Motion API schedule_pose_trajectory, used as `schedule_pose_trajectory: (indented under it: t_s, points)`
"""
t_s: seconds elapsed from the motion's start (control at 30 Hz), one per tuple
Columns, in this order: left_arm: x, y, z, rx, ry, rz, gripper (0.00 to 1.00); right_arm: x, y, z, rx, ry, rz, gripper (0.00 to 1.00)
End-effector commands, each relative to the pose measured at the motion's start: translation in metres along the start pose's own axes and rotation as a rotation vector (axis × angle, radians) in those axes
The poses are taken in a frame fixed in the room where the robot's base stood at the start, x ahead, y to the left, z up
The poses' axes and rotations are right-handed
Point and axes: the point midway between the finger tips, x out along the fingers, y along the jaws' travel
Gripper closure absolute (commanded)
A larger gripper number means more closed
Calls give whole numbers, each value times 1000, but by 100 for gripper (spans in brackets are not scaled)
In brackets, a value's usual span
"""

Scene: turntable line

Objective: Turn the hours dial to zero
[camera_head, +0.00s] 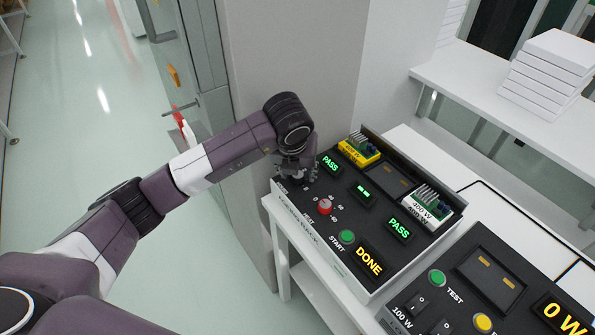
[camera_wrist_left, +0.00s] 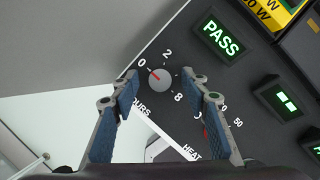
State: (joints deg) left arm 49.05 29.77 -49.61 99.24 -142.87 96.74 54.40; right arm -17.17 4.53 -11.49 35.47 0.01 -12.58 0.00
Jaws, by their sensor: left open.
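The hours dial (camera_wrist_left: 160,80) is a small round grey knob on the black panel in the left wrist view. Its red pointer line aims up and left, at the printed 0. The marks 2 and 8 also show around it, and the HOURS label is partly covered by a finger. My left gripper (camera_wrist_left: 160,75) is open, with one blue-padded finger on each side of the dial and a visible gap to both. In the head view my left gripper (camera_head: 296,172) is over the panel's far left corner and hides the dial. My right gripper is not in view.
A red heat dial (camera_head: 325,207) sits close to the gripper. Also on the panel are a green START button (camera_head: 347,237), lit PASS displays, a DONE display (camera_head: 369,261) and yellow (camera_head: 359,151) and white (camera_head: 427,208) modules. A grey wall stands behind.

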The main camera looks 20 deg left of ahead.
Motion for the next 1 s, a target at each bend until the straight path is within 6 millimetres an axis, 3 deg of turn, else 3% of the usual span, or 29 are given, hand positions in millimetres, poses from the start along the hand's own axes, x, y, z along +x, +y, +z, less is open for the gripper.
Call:
schedule_pose_trajectory:
  t_s: [0.17,0.6,0.8,1.0]
  points:
    - [-18,0,1,1,-4,-1,58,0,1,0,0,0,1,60]
    - [-104,0,1,0,-4,-1,58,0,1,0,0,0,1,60]
    - [-119,0,0,-1,-1,-1,58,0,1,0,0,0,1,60]
    - [-120,0,0,-1,-1,0,58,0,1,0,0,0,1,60]
